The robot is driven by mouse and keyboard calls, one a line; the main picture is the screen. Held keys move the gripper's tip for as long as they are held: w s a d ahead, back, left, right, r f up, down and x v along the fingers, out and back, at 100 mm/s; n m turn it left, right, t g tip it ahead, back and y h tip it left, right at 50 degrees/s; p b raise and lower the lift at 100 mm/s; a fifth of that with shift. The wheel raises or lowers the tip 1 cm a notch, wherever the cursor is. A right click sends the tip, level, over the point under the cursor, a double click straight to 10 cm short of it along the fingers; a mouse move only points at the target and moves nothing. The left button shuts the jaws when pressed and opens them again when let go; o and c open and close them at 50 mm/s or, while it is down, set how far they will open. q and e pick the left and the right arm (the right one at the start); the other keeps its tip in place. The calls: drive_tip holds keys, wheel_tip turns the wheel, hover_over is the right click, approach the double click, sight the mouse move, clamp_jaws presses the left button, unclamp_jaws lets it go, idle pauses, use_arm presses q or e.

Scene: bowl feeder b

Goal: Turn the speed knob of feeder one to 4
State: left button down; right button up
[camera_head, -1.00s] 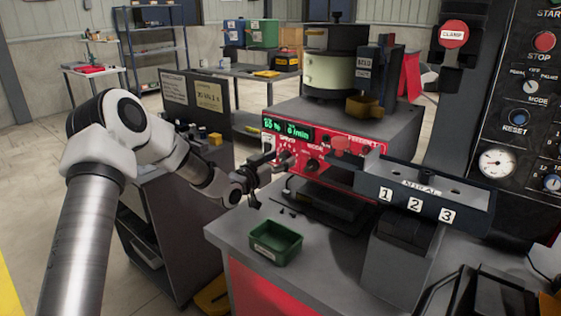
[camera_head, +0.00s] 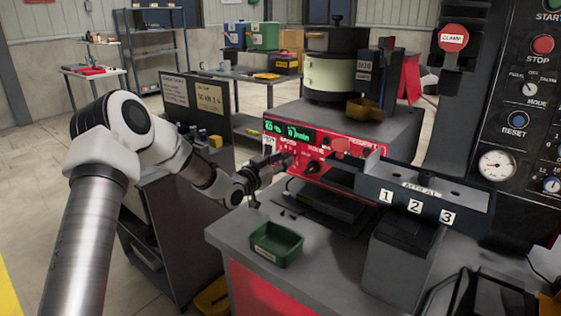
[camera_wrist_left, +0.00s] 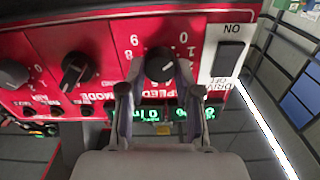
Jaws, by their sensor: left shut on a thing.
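Feeder one's red control panel (camera_head: 345,150) is in the middle of the head view, with green lit displays (camera_head: 297,132). The wrist view shows it upside down. There the round black speed knob (camera_wrist_left: 159,66) stands above the SPEED label, inside a ring of white numbers. My left gripper (camera_head: 280,163) is at the panel's left part. Its two fingers lie on either side of the speed knob, shut on it. Its fingers and wrist hide the knob in the head view. The pointer's exact setting is too small to read. My right gripper is not in view.
The mode knob (camera_wrist_left: 77,68) and the drive switch (camera_wrist_left: 229,56) flank the speed knob closely. Below the panel, a green tray (camera_head: 276,244) stands on the grey bench. A numbered rail (camera_head: 420,196) juts out at the right. A bowl feeder (camera_head: 333,72) stands above the panel.

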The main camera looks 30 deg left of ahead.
use_arm(q)
drive_tip(key=m, duration=0.7)
drive_tip(key=m+p, duration=0.1)
drive_tip(key=m, duration=1.4)
drive_tip(key=shift+d+f+m, duration=0.15)
drive_tip(key=shift+f+m, duration=0.1)
drive_tip(key=shift+m, duration=0.15)
drive_tip(key=c, duration=0.8)
unclamp_jaws()
drive_tip(key=s, duration=1.2)
drive_tip(key=shift+a, duration=0.45)
